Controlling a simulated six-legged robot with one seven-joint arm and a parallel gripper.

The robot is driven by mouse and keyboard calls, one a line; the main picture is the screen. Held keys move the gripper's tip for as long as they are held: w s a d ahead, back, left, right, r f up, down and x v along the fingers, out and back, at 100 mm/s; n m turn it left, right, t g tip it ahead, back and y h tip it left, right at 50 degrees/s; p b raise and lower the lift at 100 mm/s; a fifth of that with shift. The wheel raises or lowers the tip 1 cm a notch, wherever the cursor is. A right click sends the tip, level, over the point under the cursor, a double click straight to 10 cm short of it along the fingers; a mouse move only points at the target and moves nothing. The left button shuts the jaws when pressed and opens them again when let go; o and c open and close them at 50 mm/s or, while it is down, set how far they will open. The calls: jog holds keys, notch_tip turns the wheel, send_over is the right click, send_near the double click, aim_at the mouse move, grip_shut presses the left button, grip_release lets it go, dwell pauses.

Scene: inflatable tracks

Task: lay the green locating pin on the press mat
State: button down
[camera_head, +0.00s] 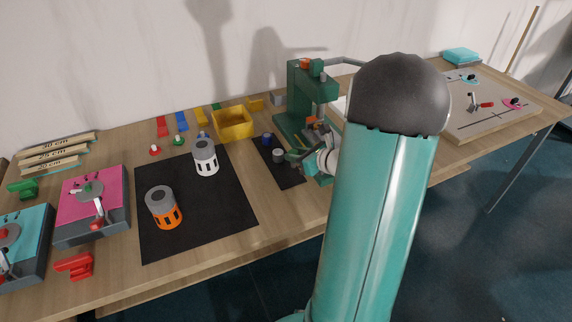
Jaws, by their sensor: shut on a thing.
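A small green pin (179,141) stands on the table at the back, left of the grey-and-white cylinder. A narrow dark mat (290,181) lies in front of the green press (305,92). A blue piece (267,139) and a small grey cylinder (278,156) show at this mat. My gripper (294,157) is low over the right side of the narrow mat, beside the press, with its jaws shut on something. The held thing is too small and too covered to make out. My teal arm hides the area right of the gripper.
A large dark mat (196,235) bears a grey-and-orange cylinder (164,207) and a grey-and-white cylinder (205,157). A yellow bin (233,124) stands behind. A red pin (154,150) stands left of the green one. Pink (92,207) and cyan (22,240) fixtures fill the left end.

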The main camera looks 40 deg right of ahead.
aim_at(292, 164)
jog(key=shift+w+a+f, duration=0.25)
jog(key=shift+a+f, duration=0.05)
jog(key=shift+f, duration=0.1)
notch_tip(292, 164, down, 3)
jog(key=shift+w+a+f, duration=0.1)
jog(key=shift+f, duration=0.05)
jog(key=shift+a, duration=0.1)
jog(key=shift+f, duration=0.2)
jog(key=c, duration=1.1)
grip_release()
